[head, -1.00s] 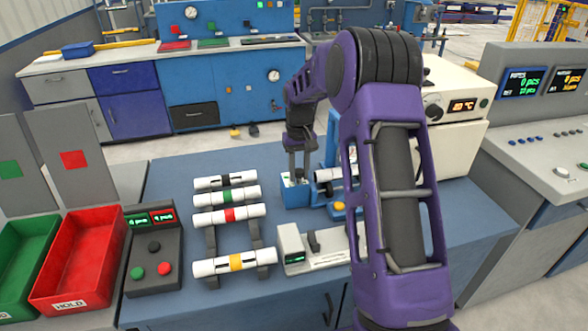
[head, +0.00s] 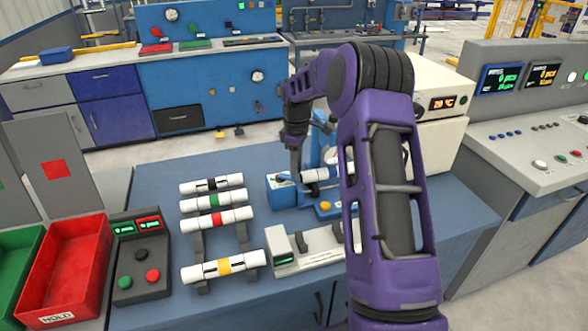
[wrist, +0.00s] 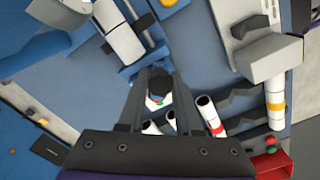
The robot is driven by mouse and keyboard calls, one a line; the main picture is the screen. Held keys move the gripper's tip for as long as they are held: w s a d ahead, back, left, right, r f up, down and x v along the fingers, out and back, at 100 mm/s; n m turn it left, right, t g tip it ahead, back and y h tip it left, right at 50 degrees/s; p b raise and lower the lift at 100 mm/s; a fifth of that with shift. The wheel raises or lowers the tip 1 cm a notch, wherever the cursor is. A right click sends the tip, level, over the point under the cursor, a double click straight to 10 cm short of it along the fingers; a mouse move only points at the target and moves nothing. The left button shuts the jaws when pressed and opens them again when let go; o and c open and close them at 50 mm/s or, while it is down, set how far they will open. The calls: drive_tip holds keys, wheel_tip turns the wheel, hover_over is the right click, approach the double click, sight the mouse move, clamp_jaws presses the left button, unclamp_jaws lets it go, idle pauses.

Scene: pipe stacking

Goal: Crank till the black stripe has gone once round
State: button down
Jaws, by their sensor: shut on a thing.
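My gripper (head: 295,172) points down at a small blue unit (head: 284,195) at the bench's middle. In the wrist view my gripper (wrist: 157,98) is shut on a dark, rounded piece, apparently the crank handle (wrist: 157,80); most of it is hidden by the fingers. Beside it a white pipe (head: 322,174) lies across the blue fixture, partly behind my arm; it also shows in the wrist view (wrist: 118,34). I cannot make out clearly where a black stripe stands on it. Another white pipe with a black stripe (head: 212,184) lies on the rack.
Green-striped (head: 214,201), red-striped (head: 218,219) and yellow-striped (head: 222,266) pipes lie on the rack to the left. A grey gauge (head: 300,247) stands in front. A button box (head: 140,258) and a red bin (head: 67,275) are further left. A white heater box (head: 440,110) stands behind right.

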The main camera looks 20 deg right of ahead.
drive_tip(key=shift+w+d+n, duration=0.2)
drive_tip(key=shift+w+n, duration=0.25)
drive_tip(key=shift+n, duration=0.7)
drive_tip(key=shift+w+d+n, duration=0.2)
drive_tip(key=shift+w+n, duration=0.25)
drive_tip(key=shift+n, duration=0.7)
drive_tip(key=c, duration=0.6)
unclamp_jaws()
wheel_tip(320, 180, up, 18)
drive_tip(key=shift+f, duration=0.25)
